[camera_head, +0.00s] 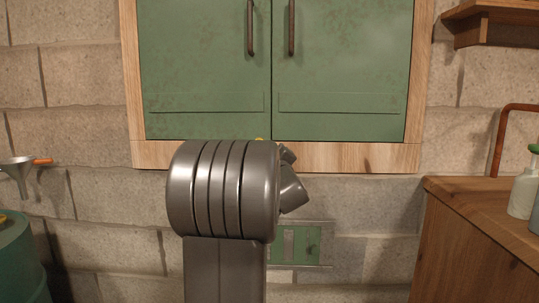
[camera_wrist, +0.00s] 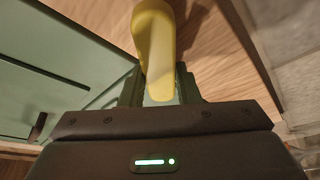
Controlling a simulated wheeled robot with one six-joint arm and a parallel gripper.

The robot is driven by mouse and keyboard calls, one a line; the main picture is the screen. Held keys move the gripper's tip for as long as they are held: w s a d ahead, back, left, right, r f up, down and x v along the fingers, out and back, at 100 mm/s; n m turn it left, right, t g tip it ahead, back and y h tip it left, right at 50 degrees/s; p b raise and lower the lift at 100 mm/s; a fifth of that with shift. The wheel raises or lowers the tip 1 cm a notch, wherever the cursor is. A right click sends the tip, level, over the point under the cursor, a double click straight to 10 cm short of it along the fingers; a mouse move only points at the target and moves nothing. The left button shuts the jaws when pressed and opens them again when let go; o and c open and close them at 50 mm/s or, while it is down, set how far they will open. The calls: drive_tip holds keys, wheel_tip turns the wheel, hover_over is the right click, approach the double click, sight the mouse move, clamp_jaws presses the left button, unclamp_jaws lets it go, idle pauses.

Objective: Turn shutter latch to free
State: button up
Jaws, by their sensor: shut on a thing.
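The shutter latch (camera_wrist: 153,40) is a yellow, rounded lever at the wooden sill of the green shutters. In the wrist view it runs from the top down to my gripper (camera_wrist: 160,92), which is shut on its near end. In the head view only a tiny yellow bit of the latch (camera_head: 259,139) shows above my arm, which hides the rest and my gripper's fingers. The left shutter (camera_head: 205,60) and right shutter (camera_head: 345,60) are flush in their wooden frame and look closed, each with a dark upright handle near the middle seam.
A brown wooden cabinet (camera_head: 480,240) stands at the right with bottles on top. A wooden shelf (camera_head: 490,25) juts from the wall at upper right. A small green panel (camera_head: 305,243) sits low on the wall.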

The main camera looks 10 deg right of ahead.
drive_tip(key=shift+f+n+g+y+p, duration=0.15)
drive_tip(key=shift+n+g+p, duration=0.4)
drive_tip(key=shift+n, duration=0.8)
drive_tip(key=shift+r+n+g+y+p, duration=0.15)
drive_tip(key=shift+n+g+p, duration=0.4)
drive_tip(key=shift+n, duration=0.85)
drive_tip(key=shift+f+n+g+y+p, duration=0.25)
drive_tip(key=shift+n+p, duration=0.45)
drive_tip(key=shift+n, duration=0.65)
drive_tip(key=o, duration=1)
